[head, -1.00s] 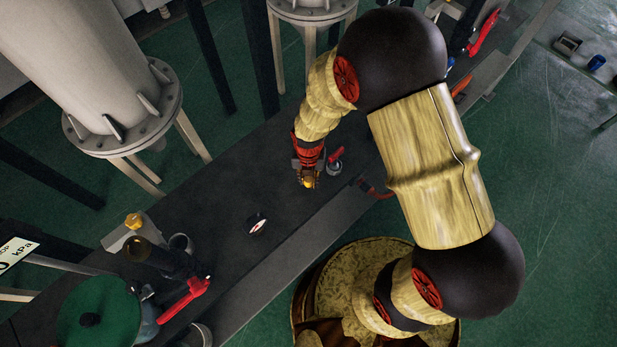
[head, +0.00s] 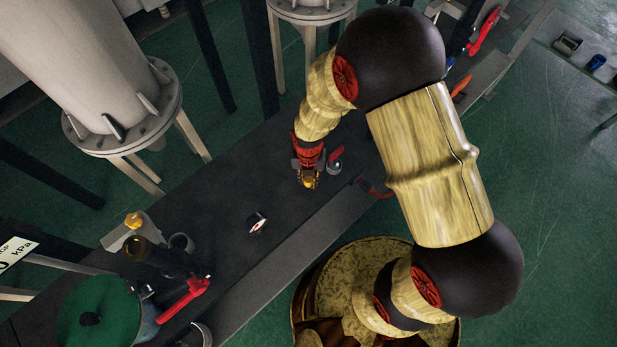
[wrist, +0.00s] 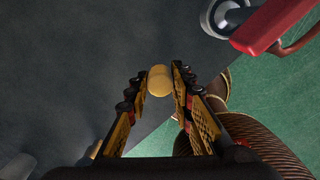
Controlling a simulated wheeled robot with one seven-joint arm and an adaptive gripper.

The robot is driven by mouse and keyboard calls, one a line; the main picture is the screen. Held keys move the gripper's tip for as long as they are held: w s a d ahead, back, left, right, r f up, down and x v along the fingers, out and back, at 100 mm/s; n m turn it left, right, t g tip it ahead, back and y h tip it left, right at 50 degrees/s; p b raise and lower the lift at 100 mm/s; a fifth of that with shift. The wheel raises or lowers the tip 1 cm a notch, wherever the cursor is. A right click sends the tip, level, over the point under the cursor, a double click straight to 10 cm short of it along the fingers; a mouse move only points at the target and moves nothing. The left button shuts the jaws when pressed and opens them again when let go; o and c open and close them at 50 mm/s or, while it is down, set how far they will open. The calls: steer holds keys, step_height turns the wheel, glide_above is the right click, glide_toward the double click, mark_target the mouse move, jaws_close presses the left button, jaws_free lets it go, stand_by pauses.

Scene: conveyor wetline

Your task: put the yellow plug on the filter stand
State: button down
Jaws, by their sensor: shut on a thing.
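The yellow plug (wrist: 159,81) is a small rounded piece held between the fingertips of my gripper (wrist: 160,84) in the wrist view. A grey block with a yellow knob (head: 133,220) stands at the left of the bench. I cannot tell surely which thing is the filter stand.
A valve with a red handle (head: 335,157) is close beside my gripper, also in the wrist view (wrist: 270,22). At lower left are a red-handled valve (head: 185,296) and a green round thing (head: 100,312).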

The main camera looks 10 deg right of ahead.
steer(key=shift+f, duration=0.45)
steer(key=c, duration=1.5)
jaws_free()
steer(key=shift+r, duration=0.15)
step_height(320, 180, up, 12)
steer(key=shift+f, duration=0.1)
